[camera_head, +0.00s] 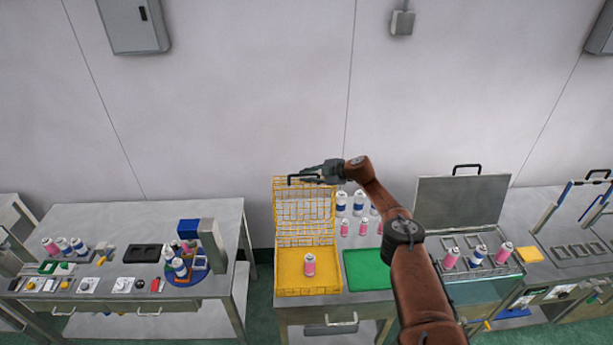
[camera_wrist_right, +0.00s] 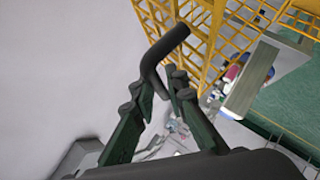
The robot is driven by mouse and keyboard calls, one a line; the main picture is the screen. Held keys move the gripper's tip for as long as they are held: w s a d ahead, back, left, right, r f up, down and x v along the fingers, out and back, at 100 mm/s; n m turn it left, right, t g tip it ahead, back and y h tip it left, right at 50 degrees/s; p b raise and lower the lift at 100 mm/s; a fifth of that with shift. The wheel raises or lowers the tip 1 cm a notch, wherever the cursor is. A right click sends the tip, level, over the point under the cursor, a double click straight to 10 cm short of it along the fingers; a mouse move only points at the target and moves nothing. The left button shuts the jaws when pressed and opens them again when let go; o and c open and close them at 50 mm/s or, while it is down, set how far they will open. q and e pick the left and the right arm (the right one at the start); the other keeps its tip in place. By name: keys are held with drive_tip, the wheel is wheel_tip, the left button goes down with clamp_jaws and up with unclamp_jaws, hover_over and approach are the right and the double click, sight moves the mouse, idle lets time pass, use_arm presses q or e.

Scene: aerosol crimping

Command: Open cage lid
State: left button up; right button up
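The yellow wire cage (camera_head: 276,255) stands on the middle table. Its mesh lid (camera_head: 305,225) is raised nearly upright at the back, with a dark handle (camera_head: 291,181) along its top edge. My right gripper (camera_head: 308,171) is at this handle. In the right wrist view, the handle (camera_wrist_right: 173,42) reaches between the two spread fingers of the right gripper (camera_wrist_right: 158,85); contact is hard to judge. A pink can (camera_head: 309,266) stands upright inside the cage. My left gripper is not in view.
A green mat (camera_head: 366,270) lies right of the cage, and several white-blue bottles and pink cans stand behind it. Further right is a metal box with a raised grey lid (camera_head: 460,205). The left table (camera_head: 110,220) holds small parts. A wall is close behind.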

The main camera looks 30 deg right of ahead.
drive_tip(key=o, duration=0.3)
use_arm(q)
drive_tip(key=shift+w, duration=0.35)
use_arm(e)
drive_tip(key=v, duration=1.2)
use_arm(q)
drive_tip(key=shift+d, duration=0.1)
